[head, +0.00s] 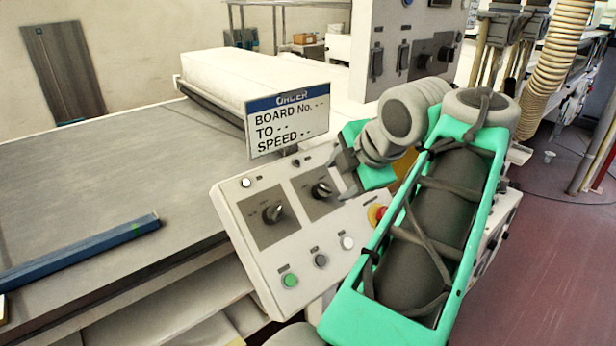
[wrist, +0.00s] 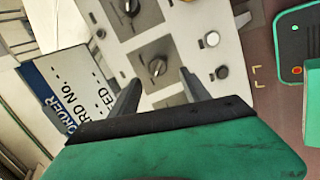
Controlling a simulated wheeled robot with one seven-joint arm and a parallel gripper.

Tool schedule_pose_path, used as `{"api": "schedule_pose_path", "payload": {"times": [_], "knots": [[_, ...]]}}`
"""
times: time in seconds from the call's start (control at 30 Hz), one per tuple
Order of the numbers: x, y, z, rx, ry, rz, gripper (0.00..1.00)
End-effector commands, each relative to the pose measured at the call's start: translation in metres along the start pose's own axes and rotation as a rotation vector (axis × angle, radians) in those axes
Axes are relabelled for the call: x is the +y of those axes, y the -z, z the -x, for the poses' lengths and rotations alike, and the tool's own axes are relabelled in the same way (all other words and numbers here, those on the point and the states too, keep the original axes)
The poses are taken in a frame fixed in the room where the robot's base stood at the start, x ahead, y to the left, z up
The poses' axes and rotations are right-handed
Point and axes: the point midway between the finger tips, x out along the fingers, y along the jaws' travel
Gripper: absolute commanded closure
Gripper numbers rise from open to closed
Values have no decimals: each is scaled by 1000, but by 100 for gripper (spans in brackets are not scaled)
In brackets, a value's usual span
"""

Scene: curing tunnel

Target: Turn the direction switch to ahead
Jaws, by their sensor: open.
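The sloping cream control panel (head: 240,225) carries dark rotary switches on grey plates. One switch (head: 322,189) is just left of my gripper (head: 341,178). Another (head: 274,212) is lower left on the panel. Their labels are too small to read, so I cannot tell which is the direction switch. In the wrist view, a switch knob (wrist: 157,67) with a pale pointer line lies just beyond and between the two fingertips of my gripper (wrist: 160,78). A further knob (wrist: 130,8) is at the top edge. My gripper is open and holds nothing; contact with the knob cannot be told.
An order sign (head: 288,122) stands behind the panel. Green (head: 289,280), grey (head: 320,260) and white (head: 347,243) buttons sit low on the panel. A red emergency button (head: 377,215) is partly behind my arm. A blue bar (head: 80,254) lies on the table at left.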

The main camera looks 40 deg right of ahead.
Motion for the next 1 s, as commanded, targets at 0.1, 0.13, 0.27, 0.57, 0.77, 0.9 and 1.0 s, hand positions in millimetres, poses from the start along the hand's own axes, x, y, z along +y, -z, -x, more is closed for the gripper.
{"api": "schedule_pose_path", "payload": {"times": [0.1, 0.13, 0.27, 0.57, 0.77, 0.9, 1.0], "knots": [[0, 0, -2, 0, 0, 2, 45], [0, 0, -4, 0, 0, 2, 45], [-2, 0, -24, 2, 0, 1, 45], [-1, 0, -73, 0, 0, 1, 45], [0, -1, -78, -2, -1, 0, 45], [0, -1, -78, -2, 0, 0, 48], [0, -1, -78, -2, 0, 0, 57]]}}
